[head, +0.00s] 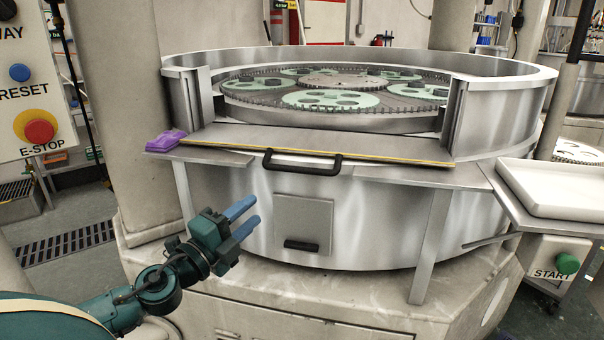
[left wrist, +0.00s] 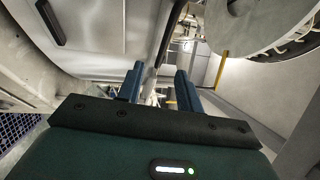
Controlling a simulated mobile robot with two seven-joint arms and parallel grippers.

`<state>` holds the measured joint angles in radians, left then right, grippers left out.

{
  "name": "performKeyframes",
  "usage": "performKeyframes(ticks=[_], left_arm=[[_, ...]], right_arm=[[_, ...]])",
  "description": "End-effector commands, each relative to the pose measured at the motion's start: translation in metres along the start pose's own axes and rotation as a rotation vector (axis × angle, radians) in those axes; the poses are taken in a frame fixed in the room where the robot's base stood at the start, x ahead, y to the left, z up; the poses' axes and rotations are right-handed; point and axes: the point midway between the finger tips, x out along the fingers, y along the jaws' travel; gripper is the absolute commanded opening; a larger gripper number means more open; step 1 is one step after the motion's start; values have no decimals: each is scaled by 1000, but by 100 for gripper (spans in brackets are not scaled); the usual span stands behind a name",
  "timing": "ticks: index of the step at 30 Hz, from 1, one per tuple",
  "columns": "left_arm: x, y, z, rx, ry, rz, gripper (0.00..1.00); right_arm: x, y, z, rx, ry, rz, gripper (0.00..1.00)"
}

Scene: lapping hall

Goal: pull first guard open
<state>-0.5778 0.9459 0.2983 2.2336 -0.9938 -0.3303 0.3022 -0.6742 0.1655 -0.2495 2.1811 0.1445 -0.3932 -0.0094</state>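The machine's round steel drum has a front gap between two upright posts. A flat guard panel (head: 330,146) with a yellow front edge spans this gap and appears to lie low, leaving the plate inside visible. Its black bar handle (head: 303,168) projects at the front edge. My left gripper (head: 249,218) is below and left of this handle, apart from it, with its blue fingers spread and nothing between them. The fingers also show apart in the left wrist view (left wrist: 158,88). My right gripper is not in view.
A small hatch (head: 304,221) with a black grip is below the handle. A purple object (head: 165,140) sits on the left ledge. A white tray (head: 552,188) is at the right, above a green START button (head: 567,263). A red E-STOP (head: 39,131) is at far left.

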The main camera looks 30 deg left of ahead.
Motion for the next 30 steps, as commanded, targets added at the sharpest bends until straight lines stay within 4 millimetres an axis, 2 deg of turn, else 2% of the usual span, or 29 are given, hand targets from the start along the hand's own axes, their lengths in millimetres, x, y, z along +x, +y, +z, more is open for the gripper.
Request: performKeyframes(ticks=[8, 23, 30], left_arm=[[14, -10, -5, 37, 24, -23, 36], [69, -11, -4, 36, 17, -22, 36], [96, -12, -4, 34, 15, -22, 36]], right_arm=[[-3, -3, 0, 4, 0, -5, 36], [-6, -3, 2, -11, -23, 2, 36], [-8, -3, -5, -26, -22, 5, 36]])
